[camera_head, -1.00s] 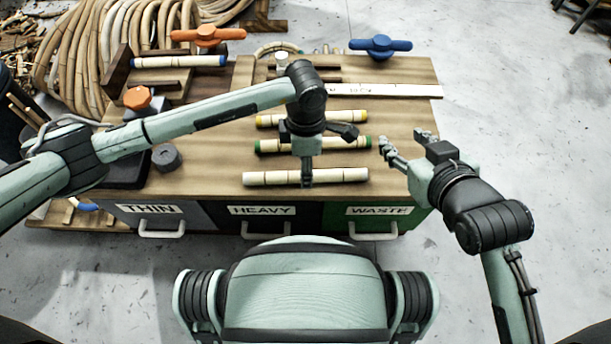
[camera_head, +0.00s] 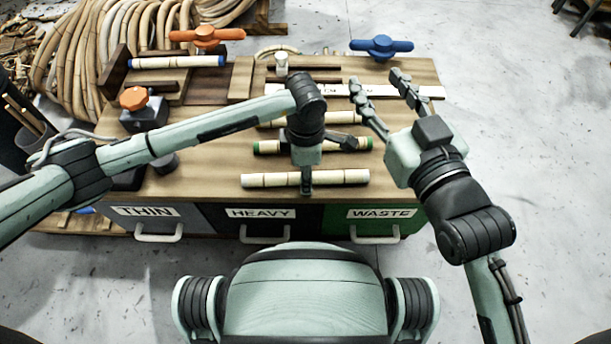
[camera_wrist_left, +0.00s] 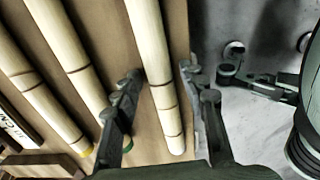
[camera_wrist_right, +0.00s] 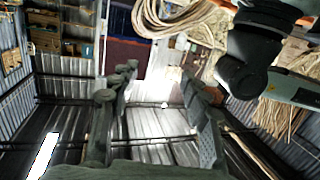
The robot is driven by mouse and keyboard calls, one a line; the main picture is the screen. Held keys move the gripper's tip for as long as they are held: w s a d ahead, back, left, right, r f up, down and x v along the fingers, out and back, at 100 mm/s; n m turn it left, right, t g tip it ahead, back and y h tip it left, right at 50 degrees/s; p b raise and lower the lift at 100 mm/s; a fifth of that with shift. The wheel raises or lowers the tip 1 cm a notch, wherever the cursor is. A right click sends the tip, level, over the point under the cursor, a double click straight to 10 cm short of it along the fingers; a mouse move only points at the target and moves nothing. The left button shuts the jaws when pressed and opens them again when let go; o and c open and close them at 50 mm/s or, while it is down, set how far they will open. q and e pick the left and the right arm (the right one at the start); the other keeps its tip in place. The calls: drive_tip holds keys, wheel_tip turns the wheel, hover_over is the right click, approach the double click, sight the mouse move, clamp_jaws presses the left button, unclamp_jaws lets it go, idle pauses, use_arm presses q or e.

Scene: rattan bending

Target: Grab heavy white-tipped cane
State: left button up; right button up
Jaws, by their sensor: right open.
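The white-tipped cane (camera_head: 260,180) lies along the front of the bench, pale with no coloured end band. My left gripper (camera_head: 306,183) points down over its middle and hides a small part of it. In the left wrist view the white-tipped cane (camera_wrist_left: 153,50) lies between the two fingers of my left gripper (camera_wrist_left: 162,80), which stand apart on either side of it. My right gripper (camera_head: 377,84) is open and empty, raised over the right side of the bench. In the right wrist view its fingers (camera_wrist_right: 160,80) are spread with nothing between them.
Behind lie a green-tipped cane (camera_head: 270,147) and a yellow-tipped cane (camera_head: 343,117), partly hidden by my left arm. A blue-tipped cane (camera_head: 180,62) rests at the back left. Orange (camera_head: 206,37) and blue (camera_head: 381,46) handles stand at the rear. Labelled drawers (camera_head: 261,222) face the front.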

use_arm(q)
clamp_jaws()
